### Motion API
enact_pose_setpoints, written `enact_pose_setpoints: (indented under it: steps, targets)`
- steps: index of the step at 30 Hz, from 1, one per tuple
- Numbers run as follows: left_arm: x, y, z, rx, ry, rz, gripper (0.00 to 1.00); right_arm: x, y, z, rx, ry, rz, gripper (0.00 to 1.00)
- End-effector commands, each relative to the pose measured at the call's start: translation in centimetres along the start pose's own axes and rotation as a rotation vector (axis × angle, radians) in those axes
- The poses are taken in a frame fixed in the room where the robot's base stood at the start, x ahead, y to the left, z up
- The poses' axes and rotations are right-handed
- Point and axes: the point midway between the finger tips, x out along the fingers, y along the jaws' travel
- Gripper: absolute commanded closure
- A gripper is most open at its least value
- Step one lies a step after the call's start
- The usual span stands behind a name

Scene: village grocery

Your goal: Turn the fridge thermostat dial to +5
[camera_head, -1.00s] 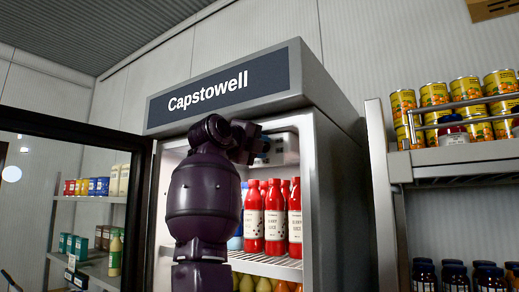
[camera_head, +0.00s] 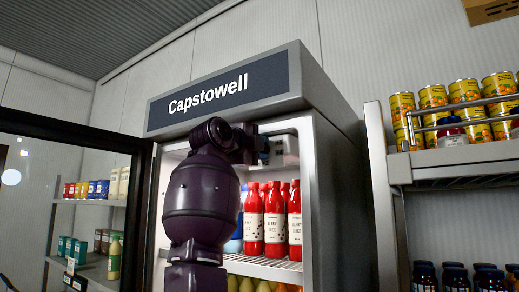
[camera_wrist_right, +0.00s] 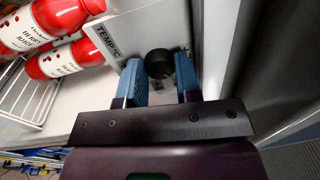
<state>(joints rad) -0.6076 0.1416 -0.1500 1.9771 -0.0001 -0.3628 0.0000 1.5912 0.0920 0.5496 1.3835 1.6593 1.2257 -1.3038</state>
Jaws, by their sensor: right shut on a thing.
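The thermostat is a pale box (camera_head: 285,146) high inside the fridge, mostly hidden by my arm in the head view. In the right wrist view its panel (camera_wrist_right: 122,30) reads "TEMP °C", and a round black dial (camera_wrist_right: 158,62) sits on it. My right gripper (camera_wrist_right: 158,68) has its two blue fingers on either side of the dial, shut on it. In the head view the right gripper (camera_head: 263,147) is small and dark at the thermostat. The scale numbers and the dial's pointer cannot be read. My left gripper is not in view.
The fridge (camera_head: 225,94) stands open, its dark-framed glass door (camera_head: 138,200) swung left. Red juice bottles (camera_head: 274,222) stand on a wire shelf (camera_head: 268,268) just below the thermostat. The fridge side wall is close to the gripper. Shelves of cans (camera_head: 435,97) stand at right.

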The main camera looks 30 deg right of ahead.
Motion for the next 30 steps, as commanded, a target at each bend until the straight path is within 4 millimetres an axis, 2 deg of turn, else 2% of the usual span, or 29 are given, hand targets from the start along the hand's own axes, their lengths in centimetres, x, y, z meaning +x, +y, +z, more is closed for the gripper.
enact_pose_setpoints:
  steps: [1, 2, 3, 4, 12, 16, 30]
  targets:
    - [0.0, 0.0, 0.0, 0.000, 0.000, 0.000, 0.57, 0.0, 0.0, 0.0, 0.000, 0.000, 0.000, 0.93]
    - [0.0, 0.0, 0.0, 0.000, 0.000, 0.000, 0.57, 0.0, 0.0, 0.0, 0.000, 0.000, 0.000, 0.66]
    - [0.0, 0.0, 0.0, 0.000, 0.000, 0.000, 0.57, 0.0, 0.0, 0.0, 0.000, 0.000, 0.000, 0.60]
    - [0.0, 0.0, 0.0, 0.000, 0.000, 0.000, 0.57, 0.0, 0.0, 0.0, 0.000, 0.000, 0.000, 0.59]
    - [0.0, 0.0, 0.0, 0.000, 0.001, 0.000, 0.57, -0.1, 0.0, 0.0, 0.001, -0.001, 0.000, 0.59]
    - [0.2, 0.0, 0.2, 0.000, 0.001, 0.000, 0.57, -1.0, 0.1, 0.1, 0.002, -0.003, 0.000, 0.59]
    - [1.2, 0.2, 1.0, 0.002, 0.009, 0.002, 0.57, -8.8, 0.1, 0.0, 0.001, -0.002, 0.000, 0.59]
